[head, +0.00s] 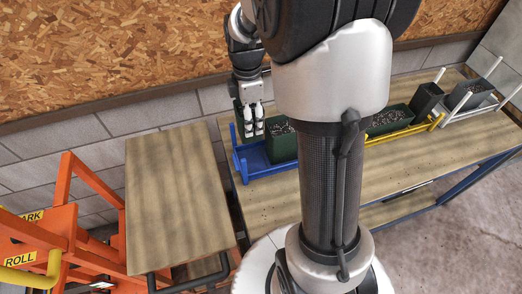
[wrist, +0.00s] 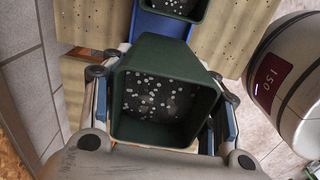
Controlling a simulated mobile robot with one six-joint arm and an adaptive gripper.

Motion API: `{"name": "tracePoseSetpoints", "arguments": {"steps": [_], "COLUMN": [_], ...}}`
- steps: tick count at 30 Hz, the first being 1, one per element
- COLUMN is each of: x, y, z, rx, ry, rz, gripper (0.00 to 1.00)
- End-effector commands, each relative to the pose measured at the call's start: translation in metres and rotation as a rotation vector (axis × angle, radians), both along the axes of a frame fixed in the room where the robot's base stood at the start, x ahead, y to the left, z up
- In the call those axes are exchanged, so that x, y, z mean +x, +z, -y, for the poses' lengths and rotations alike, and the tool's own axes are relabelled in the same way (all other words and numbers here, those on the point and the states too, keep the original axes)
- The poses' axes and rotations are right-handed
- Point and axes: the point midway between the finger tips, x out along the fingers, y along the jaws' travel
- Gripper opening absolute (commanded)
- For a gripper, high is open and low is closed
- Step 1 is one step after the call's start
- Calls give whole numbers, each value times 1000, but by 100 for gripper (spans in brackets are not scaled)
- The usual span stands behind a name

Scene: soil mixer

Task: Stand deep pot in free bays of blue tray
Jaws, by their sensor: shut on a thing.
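My gripper (head: 254,130) is shut on a deep green pot (wrist: 165,92), with one finger on each side of it. The pot holds dark soil with white specks. In the head view it is mostly hidden behind my gripper, with a green strip (head: 239,118) showing. The blue tray (head: 262,169) stands below and in front of my gripper, at the left end of the bench. Another green pot (head: 283,148) stands in the tray's right part; its left part looks bare. I cannot tell whether the held pot touches the tray, which also shows in the wrist view (wrist: 163,27).
A yellow tray (head: 405,131) with a green pot (head: 388,122) and a dark grey pot (head: 426,98) stands to the right. Beyond is a white rack (head: 463,113) with a grey pot. A wall backs the bench. A wooden-topped cart (head: 175,195) stands at left.

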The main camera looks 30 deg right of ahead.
Motion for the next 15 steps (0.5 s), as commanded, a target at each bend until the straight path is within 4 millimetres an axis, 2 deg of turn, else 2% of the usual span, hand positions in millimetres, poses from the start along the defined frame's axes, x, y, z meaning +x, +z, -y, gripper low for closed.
{"name": "tracePoseSetpoints", "arguments": {"steps": [1, 9, 15], "x": [-1, 0, 0], "y": [-20, -86, -106], "z": [0, 0, 0], "rx": [2, 1, 0], "ry": [0, -1, -2], "rz": [-6, -3, -1], "gripper": [28, 28, 28]}}
